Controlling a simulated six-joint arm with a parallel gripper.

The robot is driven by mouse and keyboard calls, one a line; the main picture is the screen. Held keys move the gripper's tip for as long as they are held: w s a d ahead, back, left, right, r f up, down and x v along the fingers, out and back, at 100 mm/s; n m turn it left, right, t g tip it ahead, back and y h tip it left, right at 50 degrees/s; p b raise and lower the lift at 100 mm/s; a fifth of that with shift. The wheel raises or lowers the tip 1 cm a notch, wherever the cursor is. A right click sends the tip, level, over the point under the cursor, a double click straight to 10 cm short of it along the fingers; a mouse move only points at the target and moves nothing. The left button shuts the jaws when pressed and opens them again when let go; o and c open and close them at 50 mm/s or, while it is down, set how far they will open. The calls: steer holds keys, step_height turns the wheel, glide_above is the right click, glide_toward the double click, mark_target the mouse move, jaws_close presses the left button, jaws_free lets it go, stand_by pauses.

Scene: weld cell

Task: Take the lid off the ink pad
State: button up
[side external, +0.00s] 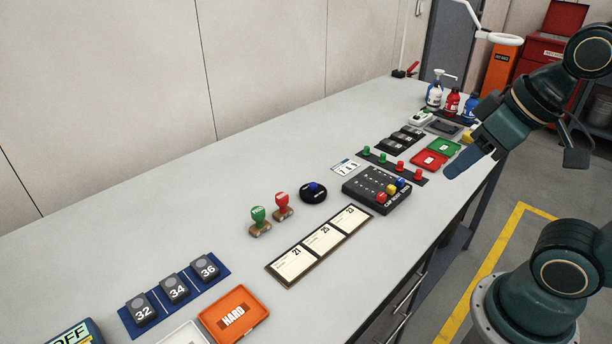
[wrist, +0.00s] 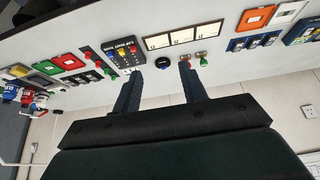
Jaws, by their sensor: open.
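The ink pad (side external: 313,194) is a round black piece with a blue knob on top, its lid in place as far as I can tell. It lies on the grey bench beside two stamps. In the wrist view the ink pad (wrist: 162,68) appears between my two finger ends, small and far beyond them. My gripper (side external: 452,172) is open and empty, held above the bench's front edge near the red and green trays, well to the right of the ink pad. The side view shows its fingers almost in line; the wrist view shows my gripper (wrist: 160,67) spread.
A green stamp (side external: 258,220) and a red stamp (side external: 281,206) stand close left of the ink pad. A black button box (side external: 377,190) lies to its right and a card frame (side external: 318,246) in front. The bench behind it is clear.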

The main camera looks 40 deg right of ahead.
steer(key=w+d+n+g+y, duration=0.1)
steer(key=w+n, duration=0.3)
steer(key=w, duration=1.1)
steer(key=w+d+f+n+y, duration=0.1)
steer(key=w+d+f+n, duration=0.1)
steer(key=w+f, duration=0.3)
steer(key=w+d+f+n+g+y, duration=0.1)
steer(key=w+d+f+n, duration=0.2)
steer(key=w, duration=0.6)
step_height(320, 180, down, 2)
steer(key=shift+w+d+f, duration=0.1)
steer(key=shift+w+d, duration=0.3)
steer(key=shift+d, duration=0.05)
glide_above(313, 184)
steer(key=s+d, duration=0.1)
steer(key=d, duration=0.1)
steer(key=shift+s+f, duration=0.2)
steer(key=shift+f, duration=3.7)
steer(key=shift+s+x, duration=0.1)
steer(key=shift+x, duration=1.2)
steer(key=shift+s+x, duration=0.15)
steer(key=shift+x, duration=1.15)
